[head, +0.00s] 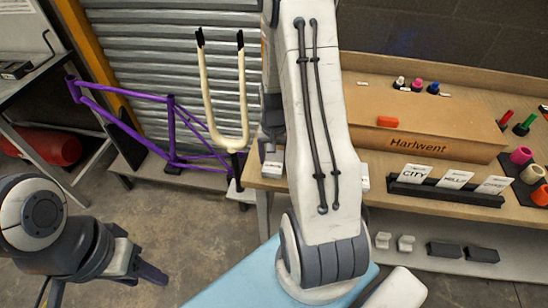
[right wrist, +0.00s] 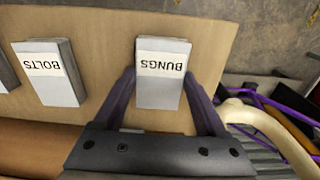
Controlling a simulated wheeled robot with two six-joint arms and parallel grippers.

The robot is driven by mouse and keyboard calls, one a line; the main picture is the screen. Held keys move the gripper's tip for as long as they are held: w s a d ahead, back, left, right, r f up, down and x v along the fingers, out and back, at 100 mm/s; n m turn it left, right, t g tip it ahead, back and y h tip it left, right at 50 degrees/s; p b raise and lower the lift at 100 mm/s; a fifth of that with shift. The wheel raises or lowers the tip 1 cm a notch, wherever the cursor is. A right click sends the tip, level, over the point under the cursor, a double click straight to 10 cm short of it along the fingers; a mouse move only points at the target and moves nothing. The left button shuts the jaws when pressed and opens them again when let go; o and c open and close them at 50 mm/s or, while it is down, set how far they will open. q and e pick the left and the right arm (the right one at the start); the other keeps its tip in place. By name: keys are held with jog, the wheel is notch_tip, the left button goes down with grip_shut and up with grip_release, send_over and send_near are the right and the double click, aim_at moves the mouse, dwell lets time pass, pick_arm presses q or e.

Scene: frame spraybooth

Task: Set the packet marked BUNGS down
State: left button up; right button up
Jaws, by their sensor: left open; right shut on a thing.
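The packet marked BUNGS (right wrist: 163,88) is a pale grey block with a white label, its lettering upside down in the right wrist view. My right gripper (right wrist: 162,80) is shut on it, one purple-grey finger on each side. The packet is over the wooden bench top (right wrist: 105,30); I cannot tell whether it touches the wood. In the head view my right arm hides most of that spot; a small pale block (head: 272,168) shows at the bench's left end, its marking unreadable. My left gripper (head: 147,266) is open and empty, low over the floor at the left.
A packet marked BOLTS (right wrist: 50,75) stands beside BUNGS, with another beyond it. A cardboard box marked Harlwent (head: 430,125) and a dark card holder (head: 445,193) sit on the bench. A cream fork (head: 228,140) and purple bike frame (head: 172,130) stand left of it.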

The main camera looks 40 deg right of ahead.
aim_at(274, 161)
jog(key=o, duration=1.3)
jog(key=shift+f, duration=0.15)
notch_tip(274, 161, up, 12)
jog(key=s+a+r+n, duration=0.15)
jog(key=a+n, duration=0.25)
jog(key=a, duration=0.5)
jog(key=s+a+r+n, duration=0.1)
jog(key=a+r+n, duration=0.25)
jog(key=a, duration=0.55)
jog(key=s+a+n, duration=0.3)
jog(key=s+a, duration=0.1)
jog(key=s, duration=0.1)
jog(key=s+a+n, duration=0.3)
jog(key=s+a, duration=0.1)
jog(key=s+a+n+y, duration=0.1)
jog(key=s+a+n, duration=0.3)
jog(key=s, duration=0.1)
jog(key=shift+s+a+r, duration=0.1)
jog(key=shift+s, duration=0.2)
